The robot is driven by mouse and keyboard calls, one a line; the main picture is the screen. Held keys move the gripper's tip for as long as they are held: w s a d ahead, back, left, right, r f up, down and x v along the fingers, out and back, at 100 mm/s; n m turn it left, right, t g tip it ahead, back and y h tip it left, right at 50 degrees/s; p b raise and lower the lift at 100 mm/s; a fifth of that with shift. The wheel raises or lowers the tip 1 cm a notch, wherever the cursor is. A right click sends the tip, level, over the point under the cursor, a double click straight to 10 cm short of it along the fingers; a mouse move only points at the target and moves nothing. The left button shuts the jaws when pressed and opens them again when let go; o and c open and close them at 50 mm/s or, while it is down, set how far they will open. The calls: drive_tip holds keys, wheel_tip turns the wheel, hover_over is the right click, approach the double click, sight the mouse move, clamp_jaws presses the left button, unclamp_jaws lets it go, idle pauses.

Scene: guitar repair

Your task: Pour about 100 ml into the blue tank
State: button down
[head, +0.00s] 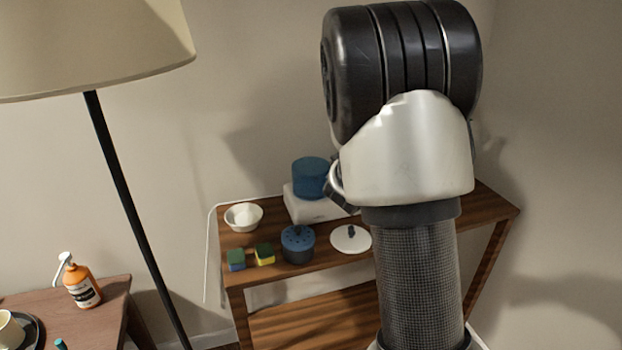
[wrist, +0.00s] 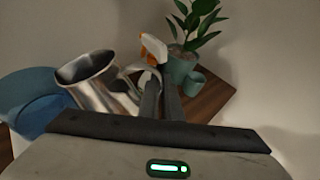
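The blue tank (head: 310,178) sits on a white base (head: 303,208) at the back of the wooden shelf unit. In the wrist view the tank (wrist: 30,92) is at the left edge. A shiny metal pitcher (wrist: 92,88) is beside it, tilted with its mouth towards the upper left, near the tank. My gripper (wrist: 162,88) has its two dark fingers close together at the pitcher's handle and is shut on it. In the head view my arm hides the gripper and most of the pitcher. No liquid stream is visible, and the liquid level cannot be seen.
On the shelf top stand a white bowl (head: 243,222), two sponges (head: 264,255), a dark blue-lidded pot (head: 297,246) and a white lid (head: 351,239). A spray bottle (wrist: 153,48) and a potted plant (wrist: 195,28) stand beyond the fingers. A lamp (head: 125,190) is at left.

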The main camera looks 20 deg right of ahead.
drive_tip(key=shift+s+d+f+m+t+y+b, duration=0.2)
drive_tip(key=shift+s+d+f+m+b, duration=0.15)
drive_tip(key=shift+f+m+b, duration=0.45)
drive_tip(key=shift+s+d+f+m+t+y+b, duration=0.2)
drive_tip(key=shift+s+d+f+m+b, duration=0.2)
drive_tip(key=shift+f+b, duration=0.4)
drive_tip(key=shift+s+d+f+m+t+y+b, duration=0.2)
drive_tip(key=shift+s+d+f+m+b, duration=0.25)
drive_tip(key=shift+b, duration=0.6)
drive_tip(key=shift+w+a+f, duration=0.1)
drive_tip(key=shift+w, duration=0.05)
